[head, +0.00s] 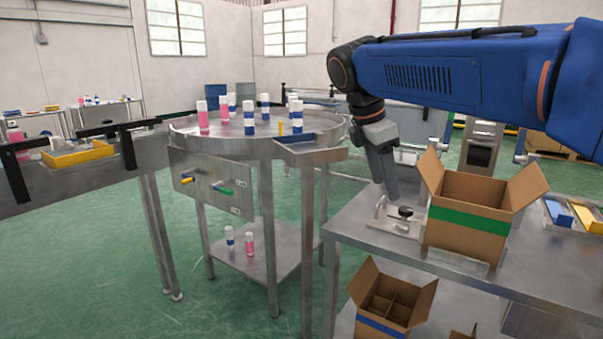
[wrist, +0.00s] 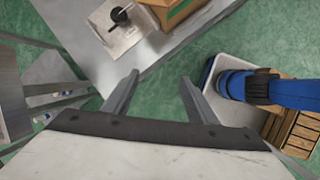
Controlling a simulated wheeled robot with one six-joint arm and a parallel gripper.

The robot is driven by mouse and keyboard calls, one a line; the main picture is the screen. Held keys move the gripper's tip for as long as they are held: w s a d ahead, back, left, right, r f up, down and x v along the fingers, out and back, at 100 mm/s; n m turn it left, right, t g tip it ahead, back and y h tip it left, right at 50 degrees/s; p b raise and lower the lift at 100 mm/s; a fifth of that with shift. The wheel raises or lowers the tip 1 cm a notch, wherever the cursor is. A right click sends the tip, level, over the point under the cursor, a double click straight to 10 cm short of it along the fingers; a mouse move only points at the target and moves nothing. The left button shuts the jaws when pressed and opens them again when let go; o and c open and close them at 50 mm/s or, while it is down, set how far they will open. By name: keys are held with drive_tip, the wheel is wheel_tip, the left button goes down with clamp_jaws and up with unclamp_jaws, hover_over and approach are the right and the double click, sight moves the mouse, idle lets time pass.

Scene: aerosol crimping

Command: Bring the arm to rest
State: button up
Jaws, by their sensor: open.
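My blue arm (head: 450,72) reaches in from the right in the head view. My gripper (head: 391,188) hangs down just left of the open cardboard box with a green band (head: 468,215). In the wrist view my gripper (wrist: 160,92) has its two fingers spread apart with nothing between them. Green floor and the edge of the metal side table (wrist: 150,52) show beyond the fingers. In the head view the fingertips overlap the view of a small metal fixture with a black knob (head: 404,213); I cannot tell the gap between them.
A round metal table (head: 262,146) with several pink and blue-white cans stands left of my gripper. A box with a blue band (head: 386,305) sits on the lower shelf. A yellow tray (head: 78,155) is at far left. Open green floor (head: 90,270) lies at front left.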

drive_tip(key=s+d+f+m+t+y, duration=0.1)
drive_tip(key=s+d+f+m, duration=0.4)
drive_tip(key=s+f+m, duration=0.5)
drive_tip(key=s+d+f+m+t+y, duration=0.2)
drive_tip(key=s+d+f+m, duration=0.4)
drive_tip(key=s+f+m, duration=0.4)
drive_tip(key=s+f, duration=0.3)
drive_tip(key=s, duration=0.1)
drive_tip(key=shift+s+f+y, duration=0.15)
drive_tip(key=shift+f+y, duration=0.15)
drive_tip(key=shift+y, duration=0.1)
